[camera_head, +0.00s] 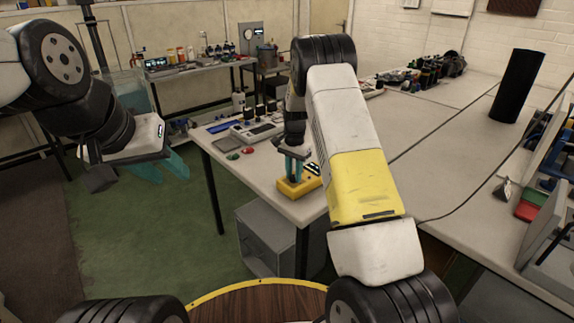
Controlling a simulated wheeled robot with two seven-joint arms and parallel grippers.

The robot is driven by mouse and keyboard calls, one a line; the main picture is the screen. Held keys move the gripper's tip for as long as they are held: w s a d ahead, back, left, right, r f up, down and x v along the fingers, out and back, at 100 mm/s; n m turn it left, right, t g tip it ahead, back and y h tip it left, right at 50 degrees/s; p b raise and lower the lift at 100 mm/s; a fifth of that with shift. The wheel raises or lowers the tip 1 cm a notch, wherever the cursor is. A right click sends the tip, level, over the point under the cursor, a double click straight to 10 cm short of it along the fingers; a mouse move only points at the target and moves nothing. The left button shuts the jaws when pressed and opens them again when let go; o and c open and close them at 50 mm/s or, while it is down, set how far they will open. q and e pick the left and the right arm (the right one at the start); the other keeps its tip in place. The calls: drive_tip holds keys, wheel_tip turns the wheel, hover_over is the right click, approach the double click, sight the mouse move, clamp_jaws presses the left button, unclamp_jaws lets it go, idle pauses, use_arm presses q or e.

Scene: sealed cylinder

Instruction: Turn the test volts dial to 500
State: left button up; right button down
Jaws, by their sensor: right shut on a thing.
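A small yellow tester (285,189) with a dark panel (313,168) lies near the front left corner of the white table. My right gripper (294,178) points down onto the tester and is shut at its top face. The test volts dial is hidden by the fingers, and its setting and markings cannot be read. My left gripper (165,168) hangs in the air at the left, away from the table. Its two teal fingers stand apart with nothing between them.
The white table (440,150) has a wide clear area to the right of my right arm. A grey device (257,131), red and green pieces and a blue item (221,126) lie left of the tester. A black cylinder (517,86) stands at the far right.

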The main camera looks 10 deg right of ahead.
sight(294, 176)
drive_tip(key=shift+w+r, duration=0.1)
idle(0.3)
drive_tip(key=c, duration=1.2)
unclamp_jaws()
drive_tip(key=shift+o, duration=0.2)
drive_tip(key=shift+r, duration=3.85)
drive_tip(key=shift+r, duration=0.1)
